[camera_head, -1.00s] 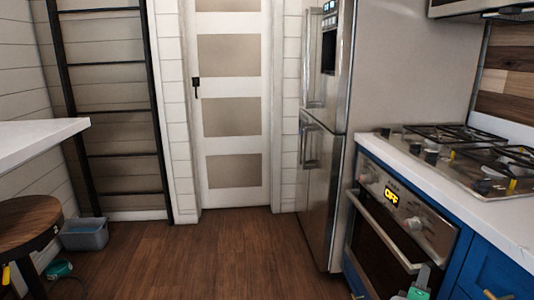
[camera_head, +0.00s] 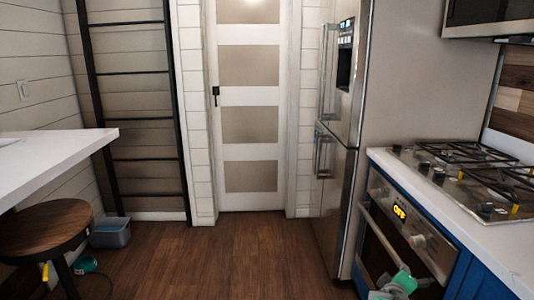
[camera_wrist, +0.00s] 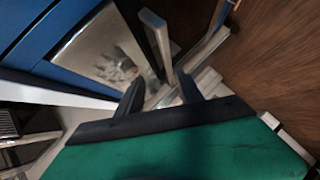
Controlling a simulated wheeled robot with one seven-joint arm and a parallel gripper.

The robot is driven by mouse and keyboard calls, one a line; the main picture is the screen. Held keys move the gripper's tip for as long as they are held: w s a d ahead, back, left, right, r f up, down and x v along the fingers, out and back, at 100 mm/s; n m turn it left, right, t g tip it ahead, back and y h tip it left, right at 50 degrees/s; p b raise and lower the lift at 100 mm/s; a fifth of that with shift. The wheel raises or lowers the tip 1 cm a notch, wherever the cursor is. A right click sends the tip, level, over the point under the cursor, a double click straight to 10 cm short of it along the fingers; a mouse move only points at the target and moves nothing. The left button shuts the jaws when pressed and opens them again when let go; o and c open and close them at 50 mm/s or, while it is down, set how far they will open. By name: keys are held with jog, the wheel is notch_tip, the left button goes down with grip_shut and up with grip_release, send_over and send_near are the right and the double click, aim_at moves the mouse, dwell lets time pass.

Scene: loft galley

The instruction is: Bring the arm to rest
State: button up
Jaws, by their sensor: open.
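My gripper (camera_wrist: 160,86) shows in the wrist view with its two dark fingers apart and nothing between them. In the wrist view a silver panel and a bar lie beyond the fingers, with blue cabinet fronts at upper left and wood floor at right. In the head view a green and grey part of my arm shows at the bottom edge, in front of the oven (camera_head: 395,235). The fingers cannot be made out there. Whether anything touches the oven is unclear.
A white counter (camera_head: 450,215) with a gas hob (camera_head: 470,175) is at right, beside a steel fridge (camera_head: 335,190). A stool (camera_head: 45,230), a white table (camera_head: 60,160) and a grey bin (camera_head: 110,233) are at left. The middle floor (camera_head: 220,260) is clear.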

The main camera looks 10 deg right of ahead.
jog(key=s+a+r+m+g+y+p, duration=0.1)
jog(key=a+r+y+p, duration=0.2)
jog(key=a+r+p, duration=0.55)
jog(key=s+a+r+m+g+y+p, duration=0.1)
jog(key=a+r+m+y+p, duration=0.15)
jog(key=a+r, duration=0.65)
jog(key=s+a+r+g+y+p, duration=0.2)
jog(key=s+a+p, duration=0.1)
jog(key=s+a, duration=0.3)
jog(key=s+a+r+g+y+p, duration=0.2)
jog(key=s+a+p, duration=0.2)
jog(key=a, duration=0.6)
jog(key=shift+s+a+g, duration=0.15)
jog(key=shift+s+g, duration=0.15)
jog(key=shift+s, duration=0.9)
jog(key=shift+r, duration=0.1)
